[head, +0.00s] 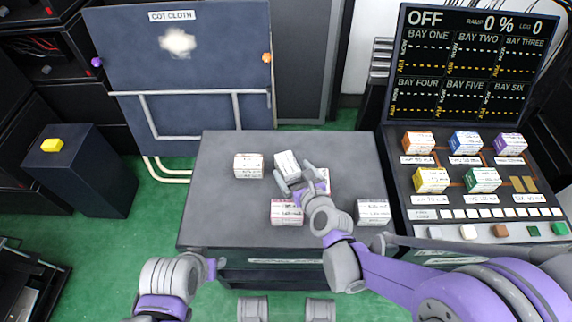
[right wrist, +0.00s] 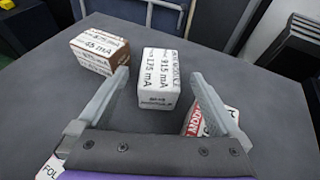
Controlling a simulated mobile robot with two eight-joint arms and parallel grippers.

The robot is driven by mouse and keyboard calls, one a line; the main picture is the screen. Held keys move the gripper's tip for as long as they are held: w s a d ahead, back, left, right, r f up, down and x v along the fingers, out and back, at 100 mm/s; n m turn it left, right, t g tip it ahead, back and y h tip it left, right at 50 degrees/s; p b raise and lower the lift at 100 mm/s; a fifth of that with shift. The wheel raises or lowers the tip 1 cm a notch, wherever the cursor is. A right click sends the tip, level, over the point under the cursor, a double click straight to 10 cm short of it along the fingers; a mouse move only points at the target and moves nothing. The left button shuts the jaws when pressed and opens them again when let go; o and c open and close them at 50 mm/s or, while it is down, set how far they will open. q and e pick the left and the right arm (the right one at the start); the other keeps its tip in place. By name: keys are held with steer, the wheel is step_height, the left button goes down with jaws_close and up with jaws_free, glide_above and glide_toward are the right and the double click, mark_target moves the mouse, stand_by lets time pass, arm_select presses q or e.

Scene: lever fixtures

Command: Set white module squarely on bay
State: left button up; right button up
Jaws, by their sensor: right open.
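A white module (head: 287,164) with black print stands on the dark table (head: 225,215) near its middle. In the right wrist view the white module (right wrist: 158,85) stands upright ahead of the palm, between the lines of the two fingers. My right gripper (head: 296,178) is open and empty, its fingertips close to the module; I cannot tell whether they touch it. The bay panel (head: 405,185) stands right of the table. Its lower right bay (head: 524,184) is empty, with gold contacts showing.
Other modules share the table: a brown-sided one (head: 248,166) on the left, a pink-marked one (head: 286,213) in front, a pale one (head: 373,212) at the right, and a red-marked one (right wrist: 205,119) beside my right finger. Orange, blue, purple, yellow and green modules occupy the other bays.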

mark_target(284, 158)
steer(key=b+x, duration=0.1)
steer(key=x, duration=0.7)
steer(key=shift+a+f, duration=0.1)
